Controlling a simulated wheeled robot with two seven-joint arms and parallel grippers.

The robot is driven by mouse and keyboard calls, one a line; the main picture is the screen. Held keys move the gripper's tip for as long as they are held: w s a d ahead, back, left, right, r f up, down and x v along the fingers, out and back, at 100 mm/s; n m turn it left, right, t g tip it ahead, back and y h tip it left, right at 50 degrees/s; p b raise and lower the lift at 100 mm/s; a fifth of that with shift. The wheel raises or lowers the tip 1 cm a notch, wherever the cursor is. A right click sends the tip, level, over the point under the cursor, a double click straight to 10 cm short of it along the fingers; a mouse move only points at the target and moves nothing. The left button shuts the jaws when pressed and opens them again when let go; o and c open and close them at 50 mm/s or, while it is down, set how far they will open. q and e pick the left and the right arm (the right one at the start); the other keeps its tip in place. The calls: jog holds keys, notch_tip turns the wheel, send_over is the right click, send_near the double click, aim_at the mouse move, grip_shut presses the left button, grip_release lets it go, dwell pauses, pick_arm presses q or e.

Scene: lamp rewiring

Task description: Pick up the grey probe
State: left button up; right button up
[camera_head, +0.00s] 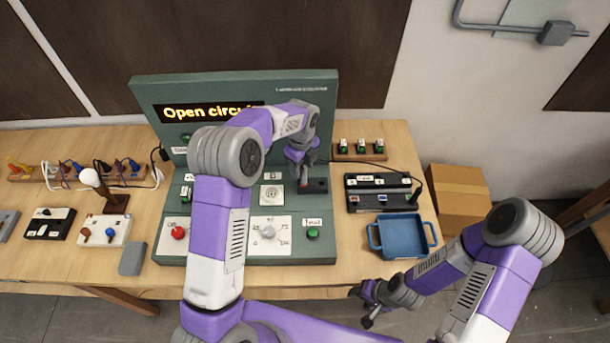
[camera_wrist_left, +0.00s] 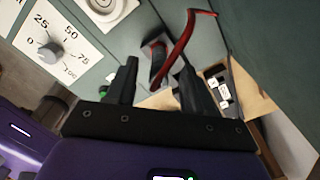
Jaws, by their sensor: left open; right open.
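In the head view my left gripper (camera_head: 304,182) hangs over the right part of the green panel, beside a dark socket block (camera_head: 317,186). In the left wrist view its two dark fingers (camera_wrist_left: 160,78) are apart. A dark upright piece (camera_wrist_left: 157,62) with a red lead (camera_wrist_left: 185,42) shows between and beyond them. This may be the grey probe, but I cannot tell its colour or whether a finger touches it. My right gripper (camera_head: 361,306) is open and empty in front of the table's front edge.
The green panel (camera_head: 215,245) carries a dial (camera_head: 268,231), a red knob (camera_head: 178,232) and a green button (camera_head: 313,233). A blue tray (camera_head: 403,236) and a black box (camera_head: 382,201) stand right of it. A lamp and switch boxes stand left.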

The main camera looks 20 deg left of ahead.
aim_at(303, 177)
pick_arm(q)
jog(key=f, duration=0.2)
jog(key=f+p, duration=0.1)
jog(key=f, duration=0.2)
jog(key=shift+s+d+f, duration=0.1)
jog(key=shift+d+f, duration=0.1)
grip_shut()
